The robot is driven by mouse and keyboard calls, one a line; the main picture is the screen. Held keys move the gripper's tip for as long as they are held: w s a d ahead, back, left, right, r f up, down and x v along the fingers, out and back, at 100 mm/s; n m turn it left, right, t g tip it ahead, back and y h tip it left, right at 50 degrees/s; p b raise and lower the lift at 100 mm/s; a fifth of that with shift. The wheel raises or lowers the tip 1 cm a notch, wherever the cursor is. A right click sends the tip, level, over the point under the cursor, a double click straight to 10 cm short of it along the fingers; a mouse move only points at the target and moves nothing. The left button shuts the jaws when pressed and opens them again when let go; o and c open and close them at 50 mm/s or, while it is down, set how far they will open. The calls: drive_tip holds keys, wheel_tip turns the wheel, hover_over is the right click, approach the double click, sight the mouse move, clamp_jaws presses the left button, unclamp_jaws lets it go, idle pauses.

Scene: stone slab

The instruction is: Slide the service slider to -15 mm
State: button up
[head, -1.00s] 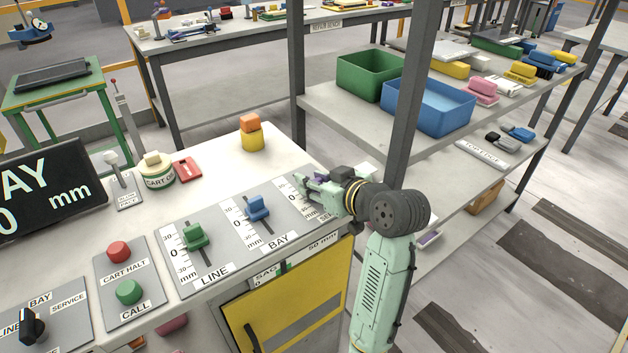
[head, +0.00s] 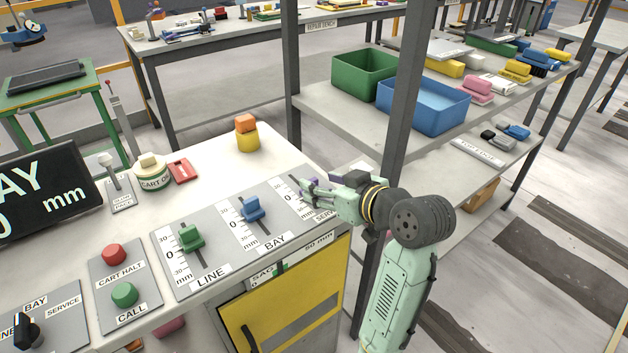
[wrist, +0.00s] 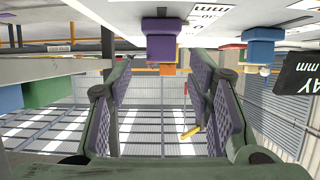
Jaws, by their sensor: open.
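The purple service slider (wrist: 162,42) shows in the wrist view just beyond my fingertips, roughly in the gap between them. In the head view my gripper (head: 308,188) is over the service scale at the right end of the slab, and only a purple bit shows past the fingers. My gripper (wrist: 161,75) is open, with its two padded fingers apart on either side of the gap. Contact with the slider cannot be told. The service label (head: 326,215) is partly covered by my gripper, and the slider's reading on its scale is hidden.
The blue bay slider (head: 252,209) and green line slider (head: 191,238) stand to the left. A yellow and orange block stack (head: 247,138) is behind. A shelf post (head: 395,130) stands close to my arm. The display (head: 40,190) is cut off, showing "AY" and "0 mm".

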drive_tip(key=v, duration=0.7)
drive_tip(key=shift+s+d+r, duration=0.1)
